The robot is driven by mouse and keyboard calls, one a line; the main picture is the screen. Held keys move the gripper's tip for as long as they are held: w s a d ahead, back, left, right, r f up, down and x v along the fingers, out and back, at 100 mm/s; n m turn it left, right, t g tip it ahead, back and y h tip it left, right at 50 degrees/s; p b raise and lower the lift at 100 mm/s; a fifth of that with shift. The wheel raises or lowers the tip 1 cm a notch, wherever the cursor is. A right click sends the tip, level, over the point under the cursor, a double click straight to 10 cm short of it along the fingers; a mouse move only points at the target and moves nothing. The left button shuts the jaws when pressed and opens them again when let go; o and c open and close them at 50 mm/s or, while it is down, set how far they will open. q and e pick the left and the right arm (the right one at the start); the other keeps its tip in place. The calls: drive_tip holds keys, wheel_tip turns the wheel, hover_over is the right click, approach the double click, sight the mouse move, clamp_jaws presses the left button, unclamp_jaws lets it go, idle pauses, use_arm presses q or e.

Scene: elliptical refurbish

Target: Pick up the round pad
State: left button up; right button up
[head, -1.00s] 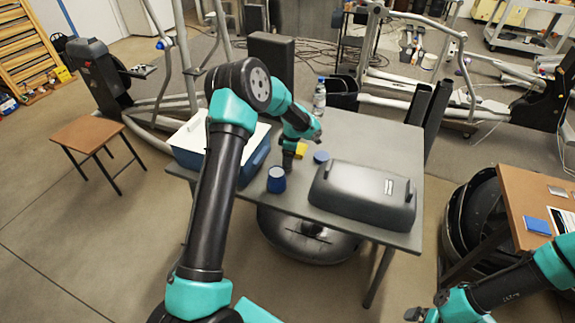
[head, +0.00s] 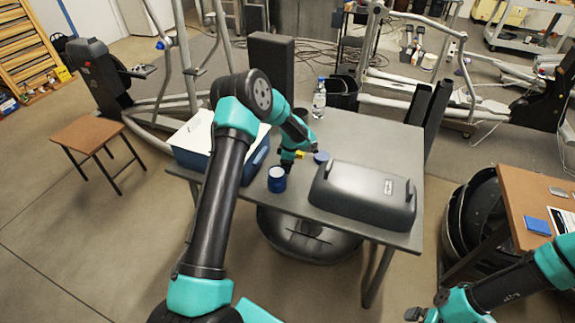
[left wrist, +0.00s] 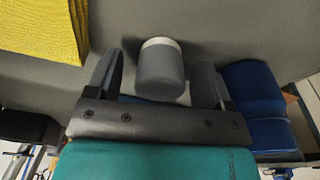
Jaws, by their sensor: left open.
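My left gripper (head: 287,170) is low over the table, left of the disc and beside a blue cup-like jar (head: 277,180). In the left wrist view its jaws (left wrist: 158,80) are open. A grey, rounded cylinder with a pale end (left wrist: 163,65) shows between the fingers; I cannot tell whether it is the pad. My right gripper (head: 418,312) is at the bottom right, away from the table; its opening is unclear.
A yellow piece (head: 301,155) is partly hidden by my left gripper; yellow cloth-like material (left wrist: 40,35) shows in the wrist view. A grey cover (head: 362,194) fills the table's front right. A blue bin (head: 195,155) stands left, a bottle (head: 319,98) behind. The table's back right is clear.

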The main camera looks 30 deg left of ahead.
use_arm(q)
drive_tip(key=shift+c, duration=0.4)
drive_tip(key=c, duration=0.9)
wheel_tip(320, 180, up, 10)
idle(0.5)
drive_tip(key=shift+o, duration=1.4)
drive_tip(key=shift+c, duration=1.1)
